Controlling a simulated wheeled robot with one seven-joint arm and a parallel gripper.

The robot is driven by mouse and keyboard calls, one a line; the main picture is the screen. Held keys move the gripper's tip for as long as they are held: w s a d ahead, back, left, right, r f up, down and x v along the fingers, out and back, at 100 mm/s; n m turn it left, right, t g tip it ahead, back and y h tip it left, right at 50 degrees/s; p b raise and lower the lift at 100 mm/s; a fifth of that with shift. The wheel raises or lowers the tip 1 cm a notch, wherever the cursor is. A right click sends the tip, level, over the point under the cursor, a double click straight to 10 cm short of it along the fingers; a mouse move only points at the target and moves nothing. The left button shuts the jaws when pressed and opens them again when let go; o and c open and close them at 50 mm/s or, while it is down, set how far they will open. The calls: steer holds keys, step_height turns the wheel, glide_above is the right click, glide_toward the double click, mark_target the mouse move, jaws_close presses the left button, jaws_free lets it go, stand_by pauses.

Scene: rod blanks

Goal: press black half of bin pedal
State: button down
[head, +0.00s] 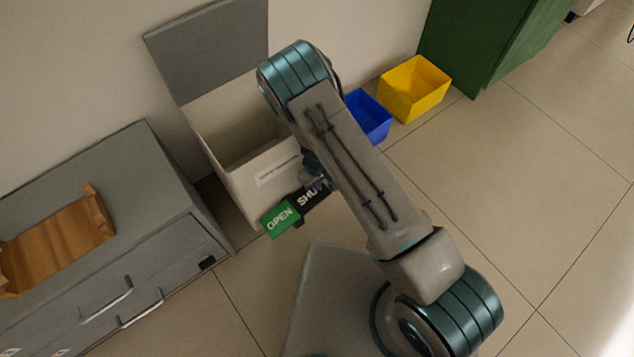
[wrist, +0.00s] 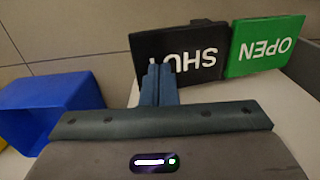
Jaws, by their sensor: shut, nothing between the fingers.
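The bin (head: 235,185) is pale, with its grey lid (head: 208,50) standing up and the inside open to view. Its pedal has a green half (head: 281,217) marked OPEN and a black half (head: 308,197) marked SHUT, partly covered by my arm in the head view. In the wrist view the black half (wrist: 180,50) is beside the green half (wrist: 265,47), with the lettering upside down. My gripper (wrist: 160,72) is shut and empty, its fingertips overlapping the lower part of the black half. I cannot tell whether they touch it.
A blue box (head: 368,117) and a yellow box (head: 414,88) stand right of the bin. A grey drawer cabinet (head: 150,190) with a wooden tray (head: 60,235) on top is at left. A green cabinet (head: 490,40) stands at the back. Tiled floor is clear at right.

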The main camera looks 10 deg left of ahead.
steer(key=shift+f+b, duration=1.35)
steer(key=shift+f, duration=0.4)
steer(key=shift+r, duration=0.1)
step_height(320, 180, up, 9)
steer(key=p, duration=0.6)
steer(key=shift+p, duration=0.4)
